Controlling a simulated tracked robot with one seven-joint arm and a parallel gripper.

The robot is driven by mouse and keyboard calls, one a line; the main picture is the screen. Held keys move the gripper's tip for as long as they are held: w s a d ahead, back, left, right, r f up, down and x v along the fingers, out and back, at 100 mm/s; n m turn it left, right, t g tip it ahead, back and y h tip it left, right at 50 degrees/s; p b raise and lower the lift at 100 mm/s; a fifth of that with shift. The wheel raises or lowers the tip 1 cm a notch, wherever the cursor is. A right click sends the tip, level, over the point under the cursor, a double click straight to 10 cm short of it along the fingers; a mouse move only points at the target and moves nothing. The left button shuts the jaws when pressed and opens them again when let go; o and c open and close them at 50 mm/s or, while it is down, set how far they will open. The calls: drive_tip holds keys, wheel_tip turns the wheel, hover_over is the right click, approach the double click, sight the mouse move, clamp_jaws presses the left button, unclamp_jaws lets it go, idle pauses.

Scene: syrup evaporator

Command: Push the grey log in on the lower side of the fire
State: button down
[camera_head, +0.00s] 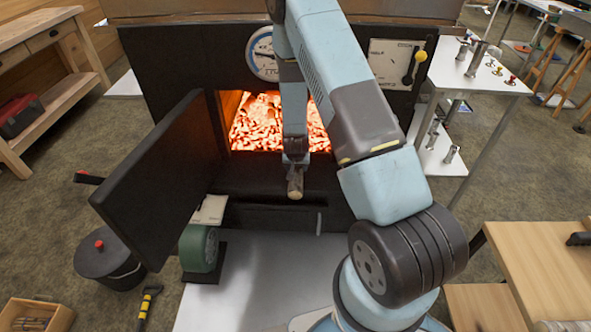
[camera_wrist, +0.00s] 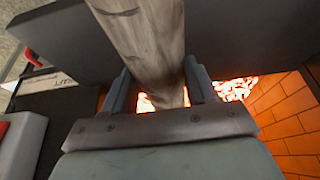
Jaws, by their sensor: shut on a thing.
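A grey-brown log (camera_head: 295,185) shows as a short end below my gripper (camera_head: 295,158), in front of the firebox opening. In the wrist view the log (camera_wrist: 145,38) runs from the top edge down between both fingers, and my gripper is shut on it. The fire (camera_head: 262,126) glows orange in the open firebox behind my arm. In the wrist view embers (camera_wrist: 235,89) show beside the log, with the orange brick wall (camera_wrist: 283,110) at the right. My arm hides part of the opening and most of the log in the head view.
The dark firebox door (camera_head: 165,185) stands open at the left of the opening. A green round blower (camera_head: 198,248) sits below it. A round dial (camera_head: 263,54) is above the opening. A black lidded bucket (camera_head: 108,262) and a yellow-handled tool (camera_head: 148,300) are on the floor at left.

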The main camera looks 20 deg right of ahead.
drive_tip(key=w, duration=0.1)
drive_tip(key=w+d+f, duration=0.1)
drive_tip(key=shift+w+f, duration=0.15)
drive_tip(key=shift+w, duration=0.15)
drive_tip(key=shift+w+d+f, duration=0.15)
drive_tip(key=shift+w+f, duration=0.3)
drive_tip(key=shift+w, duration=0.1)
drive_tip(key=shift+w+d+f, duration=0.15)
drive_tip(key=shift+w+f, duration=0.25)
drive_tip(key=shift+w, duration=0.1)
drive_tip(key=shift+c, duration=1.1)
unclamp_jaws()
drive_tip(key=v, duration=1.4)
